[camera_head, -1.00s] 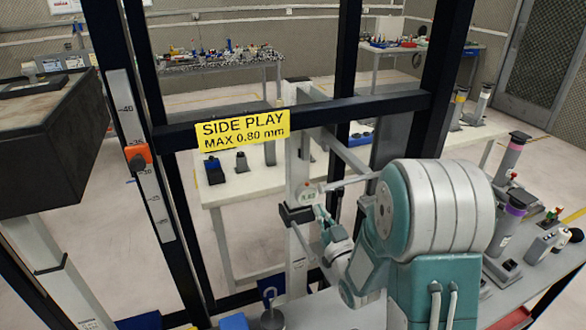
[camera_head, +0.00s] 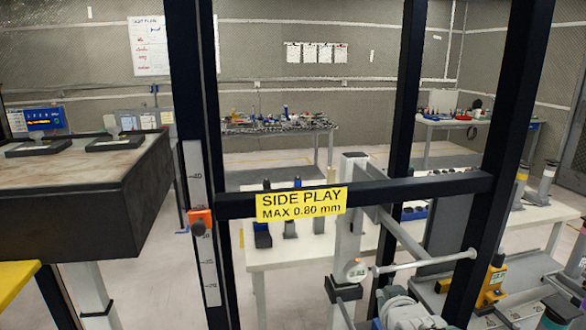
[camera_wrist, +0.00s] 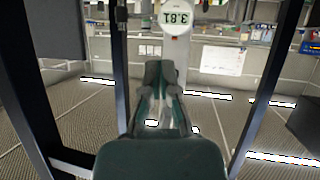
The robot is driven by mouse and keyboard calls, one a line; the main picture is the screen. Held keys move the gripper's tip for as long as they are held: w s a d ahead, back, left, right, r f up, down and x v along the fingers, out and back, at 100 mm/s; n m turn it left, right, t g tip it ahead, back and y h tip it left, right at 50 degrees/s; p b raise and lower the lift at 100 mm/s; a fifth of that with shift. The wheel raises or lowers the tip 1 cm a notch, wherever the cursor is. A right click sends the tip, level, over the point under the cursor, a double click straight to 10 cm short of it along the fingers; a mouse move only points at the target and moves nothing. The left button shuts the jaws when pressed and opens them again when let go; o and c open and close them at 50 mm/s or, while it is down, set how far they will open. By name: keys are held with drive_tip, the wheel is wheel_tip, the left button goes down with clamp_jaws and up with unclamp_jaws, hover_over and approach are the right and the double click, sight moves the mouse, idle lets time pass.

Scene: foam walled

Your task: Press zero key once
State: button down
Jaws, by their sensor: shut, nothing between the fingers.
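A round white digital gauge (camera_head: 356,271) is mounted on a pale upright post in the head view, beside a horizontal rod. In the wrist view the gauge (camera_wrist: 174,18) is at the top centre and its display shows digits. The zero key is too small to make out. My gripper (camera_wrist: 165,70) is in the middle of the wrist view, shut and empty. Its fingertips point toward the gauge and appear below it in the picture, apart from it. In the head view only part of my arm shows at the bottom edge, and the fingers cannot be made out.
A dark frame with a crossbar carries a yellow "SIDE PLAY MAX 0.80 mm" label (camera_head: 301,204) before the gauge. An orange clamp (camera_head: 201,222) sits on a scale at left. A dark block (camera_head: 85,185) stands far left. A yellow device (camera_head: 491,284) is at right.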

drive_tip(key=s+a+g, duration=0.1)
drive_tip(key=s+g, duration=0.2)
drive_tip(key=s, duration=0.7)
drive_tip(key=s+a+r+g, duration=0.1)
drive_tip(key=s+g, duration=0.3)
drive_tip(key=s, duration=0.7)
drive_tip(key=shift+a+m, duration=0.35)
drive_tip(key=shift+m, duration=0.05)
drive_tip(key=shift+r, duration=0.1)
